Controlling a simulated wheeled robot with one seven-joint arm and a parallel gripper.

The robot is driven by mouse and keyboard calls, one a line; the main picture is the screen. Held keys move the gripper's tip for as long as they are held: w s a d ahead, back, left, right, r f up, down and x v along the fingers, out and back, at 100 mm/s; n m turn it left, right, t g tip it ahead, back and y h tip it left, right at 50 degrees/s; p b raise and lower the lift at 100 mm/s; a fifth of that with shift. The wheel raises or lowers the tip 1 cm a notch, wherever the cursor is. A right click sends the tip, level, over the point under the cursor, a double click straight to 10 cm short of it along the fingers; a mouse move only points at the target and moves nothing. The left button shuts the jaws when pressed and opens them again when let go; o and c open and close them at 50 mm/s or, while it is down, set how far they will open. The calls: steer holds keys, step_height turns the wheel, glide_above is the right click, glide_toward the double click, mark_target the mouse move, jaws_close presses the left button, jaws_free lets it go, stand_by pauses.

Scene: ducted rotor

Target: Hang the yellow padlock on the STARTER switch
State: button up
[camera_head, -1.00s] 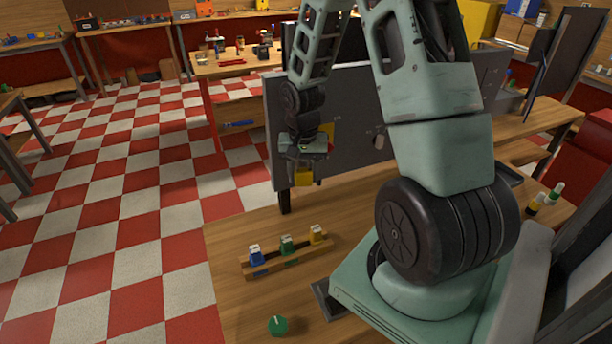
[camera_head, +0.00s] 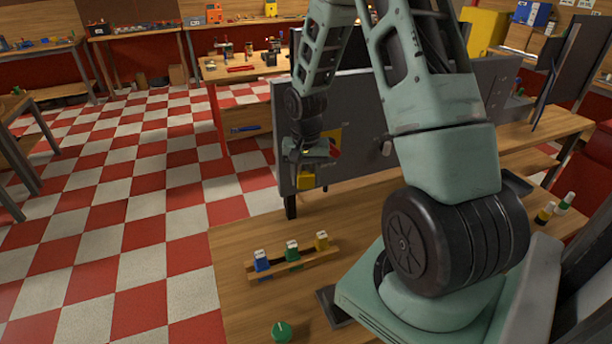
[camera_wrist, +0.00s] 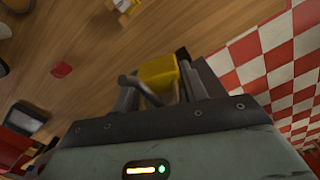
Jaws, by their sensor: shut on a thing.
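The yellow padlock (camera_head: 306,183) hangs below my gripper (camera_head: 307,164) in the head view, close in front of the grey upright panel. In the wrist view my gripper (camera_wrist: 150,98) is shut on the padlock (camera_wrist: 158,72), whose metal shackle shows at the fingers. A yellow plate (camera_head: 329,140) and a red part (camera_head: 335,153) on the panel (camera_head: 352,120) show just behind and right of my gripper. I cannot tell which part is the STARTER switch; no label is readable and my gripper partly covers that area.
The checkered floor at left is open.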

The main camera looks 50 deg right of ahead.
stand_by(0.3)
steer(key=o, duration=1.1)
step_height(320, 180, up, 17)
steer(key=b, duration=0.3)
steer(key=shift+r, duration=0.2)
steer(key=s+a+f+n+b, duration=0.1)
steer(key=s+a+f+n, duration=0.3)
steer(key=a, duration=0.8)
steer(key=s+a+f+n+b, duration=0.15)
steer(key=a+n, duration=0.35)
steer(key=a, duration=0.7)
steer(key=s+a+f+n+b, duration=0.1)
steer(key=s+a+f+n, duration=0.1)
steer(key=s+a+n, duration=0.2)
steer(key=s+a+f+n+b, duration=0.1)
steer(key=s+a+f+n, duration=0.1)
steer(key=s+a+n, duration=0.2)
steer(key=s+a, duration=0.3)
steer(key=s, duration=0.4)
steer(key=shift+f+n+y, duration=0.25)
steer(key=shift+n+y, duration=0.05)
